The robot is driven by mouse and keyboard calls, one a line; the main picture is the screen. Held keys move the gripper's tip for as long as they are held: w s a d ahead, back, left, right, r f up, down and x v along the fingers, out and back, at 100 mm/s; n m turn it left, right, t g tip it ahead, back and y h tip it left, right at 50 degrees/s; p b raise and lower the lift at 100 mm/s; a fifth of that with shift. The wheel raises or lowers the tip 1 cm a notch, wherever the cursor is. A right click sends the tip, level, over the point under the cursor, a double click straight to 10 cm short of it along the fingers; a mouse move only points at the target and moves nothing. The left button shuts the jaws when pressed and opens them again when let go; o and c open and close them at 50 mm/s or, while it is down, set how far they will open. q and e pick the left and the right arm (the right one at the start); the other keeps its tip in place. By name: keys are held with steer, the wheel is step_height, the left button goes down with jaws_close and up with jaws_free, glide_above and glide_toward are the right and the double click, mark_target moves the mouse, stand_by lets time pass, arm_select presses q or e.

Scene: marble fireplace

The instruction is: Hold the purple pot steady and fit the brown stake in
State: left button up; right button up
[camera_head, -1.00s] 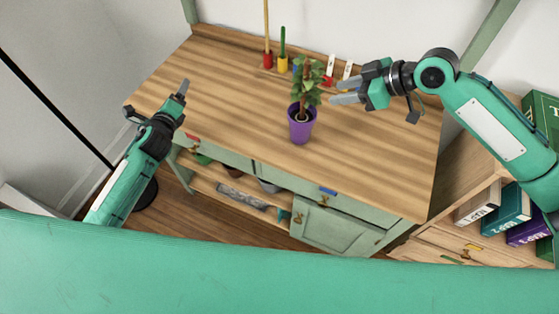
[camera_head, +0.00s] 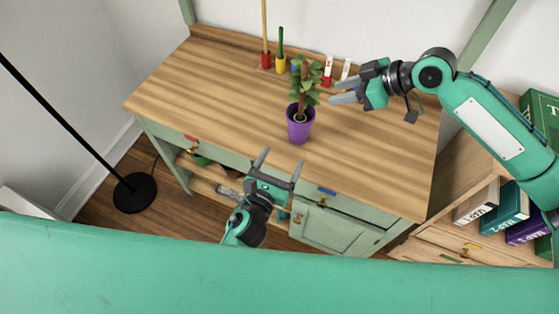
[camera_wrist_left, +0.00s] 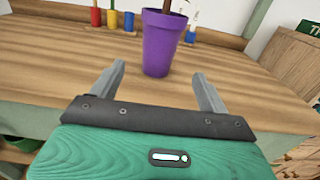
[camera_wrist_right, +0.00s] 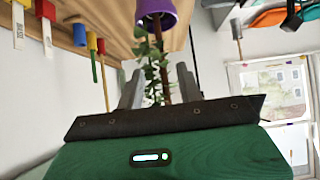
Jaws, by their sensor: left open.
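The purple pot (camera_head: 300,130) stands upright on the wooden desk, holding a leafy plant (camera_head: 296,92); the pot also shows in the left wrist view (camera_wrist_left: 160,45). A brown upright stick, seemingly the stake (camera_head: 307,72), stands among the leaves; leaves partly hide it, so its seating is unclear. In the right wrist view the stake (camera_wrist_right: 158,60) runs out from the pot (camera_wrist_right: 157,12). My left gripper (camera_head: 281,160) is open and empty at the desk's front edge, facing the pot, apart from it. My right gripper (camera_head: 334,92) is open and empty, right of the plant.
Several coloured-handled tools, including a yellow one (camera_head: 281,62), stand along the desk's back edge, near white labels (camera_head: 346,68). The desktop (camera_head: 200,90) left of the pot is clear. A black lamp base (camera_head: 135,193) stands on the floor; binders (camera_head: 476,203) are at right.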

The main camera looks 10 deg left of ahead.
mark_target(299, 130)
arm_select(q)
steer(key=x, duration=1.3)
steer(key=shift+w+d, duration=0.1)
steer(key=shift+w, duration=0.2)
